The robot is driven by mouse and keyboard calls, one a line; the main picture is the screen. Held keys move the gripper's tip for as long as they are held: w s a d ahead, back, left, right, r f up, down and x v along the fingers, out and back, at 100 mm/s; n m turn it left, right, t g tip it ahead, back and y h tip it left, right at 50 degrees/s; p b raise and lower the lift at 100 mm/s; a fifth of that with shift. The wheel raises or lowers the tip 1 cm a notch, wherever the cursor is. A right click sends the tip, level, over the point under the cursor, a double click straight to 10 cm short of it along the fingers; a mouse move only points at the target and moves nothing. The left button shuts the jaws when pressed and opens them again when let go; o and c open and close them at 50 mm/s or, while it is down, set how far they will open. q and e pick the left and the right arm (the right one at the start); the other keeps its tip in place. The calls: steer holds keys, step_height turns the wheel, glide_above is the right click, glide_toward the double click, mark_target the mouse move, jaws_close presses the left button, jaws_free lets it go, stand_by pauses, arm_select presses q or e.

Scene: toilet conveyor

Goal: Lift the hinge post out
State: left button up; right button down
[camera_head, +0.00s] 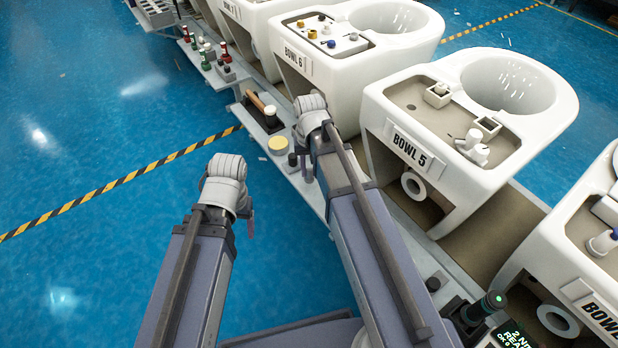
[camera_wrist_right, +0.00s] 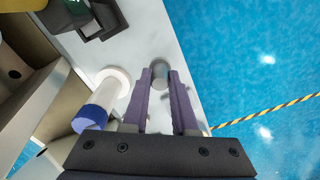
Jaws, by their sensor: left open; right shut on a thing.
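A small grey cylinder, seemingly the hinge post (camera_wrist_right: 159,69), stands between the purple fingertips of my right gripper (camera_wrist_right: 159,80) in the right wrist view. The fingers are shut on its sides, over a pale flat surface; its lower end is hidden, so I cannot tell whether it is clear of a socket.
A dark square holder (camera_wrist_right: 98,18) is beyond. In the head view, a yellow disc (camera_head: 278,143) sits on the shelf. Bowl 5 (camera_head: 390,100) stands to the right; the left floor is clear.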

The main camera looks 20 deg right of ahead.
mark_target(309, 169)
steer(key=shift+r+p, duration=1.85)
steer(key=shift+r, duration=0.25)
arm_select(q)
step_height(309, 169, up, 4)
steer(key=shift+c, duration=0.4)
